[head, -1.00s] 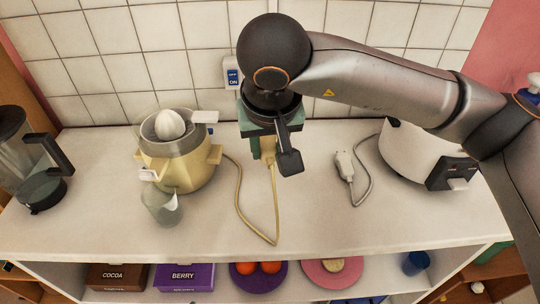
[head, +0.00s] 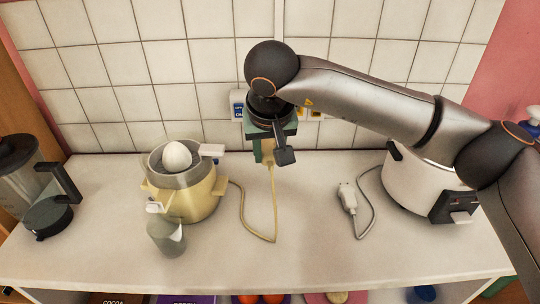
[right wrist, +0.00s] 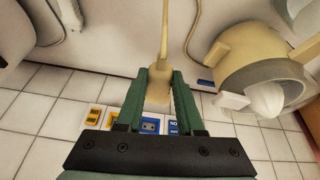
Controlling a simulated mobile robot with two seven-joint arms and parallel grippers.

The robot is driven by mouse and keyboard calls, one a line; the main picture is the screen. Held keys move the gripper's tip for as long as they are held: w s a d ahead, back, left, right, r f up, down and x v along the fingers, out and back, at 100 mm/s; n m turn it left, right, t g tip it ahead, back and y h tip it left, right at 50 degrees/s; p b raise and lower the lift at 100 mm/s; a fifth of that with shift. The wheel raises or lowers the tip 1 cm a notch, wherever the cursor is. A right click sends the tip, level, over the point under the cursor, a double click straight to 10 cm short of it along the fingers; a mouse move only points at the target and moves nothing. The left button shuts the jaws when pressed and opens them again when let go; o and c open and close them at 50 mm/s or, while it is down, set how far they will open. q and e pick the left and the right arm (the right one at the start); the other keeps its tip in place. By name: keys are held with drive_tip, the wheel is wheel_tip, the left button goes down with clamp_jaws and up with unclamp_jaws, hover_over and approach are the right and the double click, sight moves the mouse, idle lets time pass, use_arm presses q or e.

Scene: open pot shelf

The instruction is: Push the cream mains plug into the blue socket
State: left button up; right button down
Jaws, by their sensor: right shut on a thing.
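My right gripper (head: 268,148) is shut on the cream mains plug (head: 267,157), above the back of the counter near the tiled wall. In the right wrist view the plug (right wrist: 158,92) sits between the green fingers (right wrist: 158,90), its cord running away from the gripper. The blue socket (right wrist: 150,125) is on the wall panel, apart from the plug in the picture; its near part is partly covered by the gripper. In the head view my right gripper and wrist hide it. My left gripper is not in view.
A blue ON switch (head: 238,103) and yellow outlets (head: 316,114) share the wall panel. The cream juicer (head: 184,190) stands left, with a pitcher (head: 166,236) before it. A pale plug (head: 347,197) lies right, near the white cooker (head: 416,182). The front middle counter is clear.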

sight(267, 145)
drive_tip(key=shift+w+a+r+p, duration=0.1)
drive_tip(key=shift+w+p, duration=0.65)
drive_tip(key=shift+w, duration=1)
drive_tip(key=shift+w+a+p, duration=0.1)
drive_tip(key=shift+w+p, duration=0.65)
drive_tip(key=shift+w, duration=0.6)
drive_tip(key=shift+w+a+p, duration=0.1)
drive_tip(key=shift+w+p, duration=0.8)
drive_tip(key=shift+w, duration=0.6)
drive_tip(key=shift+m+p, duration=0.4)
drive_tip(key=shift+m, duration=0.3)
